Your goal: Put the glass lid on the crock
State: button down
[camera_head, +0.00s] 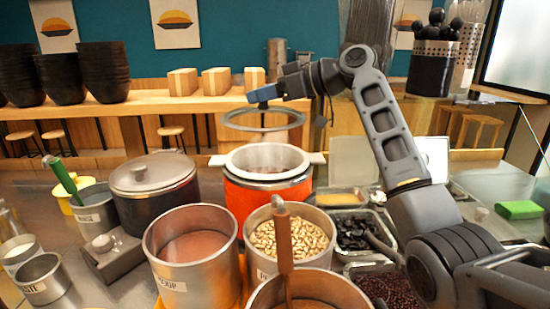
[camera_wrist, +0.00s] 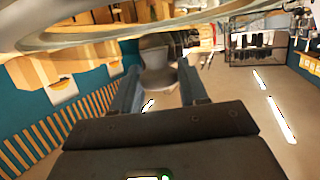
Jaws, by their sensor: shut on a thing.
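The glass lid (camera_head: 263,128) hangs level in the air above the orange crock (camera_head: 262,201), clear of its rim. My gripper (camera_head: 263,97) is shut on the lid's knob from above. In the wrist view, the grey knob (camera_wrist: 158,62) shows between the two fingers of my gripper (camera_wrist: 160,85), and the lid's rim (camera_wrist: 70,40) crosses the top. The crock is open, with a pale rim and side handles. Its contents show only as a dark reddish surface.
A lidded dark pot (camera_head: 150,178) stands left of the crock. A soup pot (camera_head: 190,243), a pot of beans (camera_head: 290,240) and a pot with a brown-handled ladle (camera_head: 284,250) stand in front. Metal topping trays (camera_head: 365,229) lie to the right, under my arm.

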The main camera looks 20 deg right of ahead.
aim_at(268, 117)
jog(key=f, duration=0.3)
jog(key=d+f+p, duration=0.1)
jog(key=f, duration=0.1)
jog(key=shift+w+f, duration=0.3)
jog(key=shift+a+f+p, duration=0.1)
jog(key=shift+f+p, duration=0.2)
jog(key=shift+f, duration=1.9)
jog(key=shift+f, duration=0.1)
jog(key=c, duration=0.6)
grip_release()
jog(key=shift+f, duration=0.1)
jog(key=b+v, duration=0.2)
jog(key=v, duration=1)
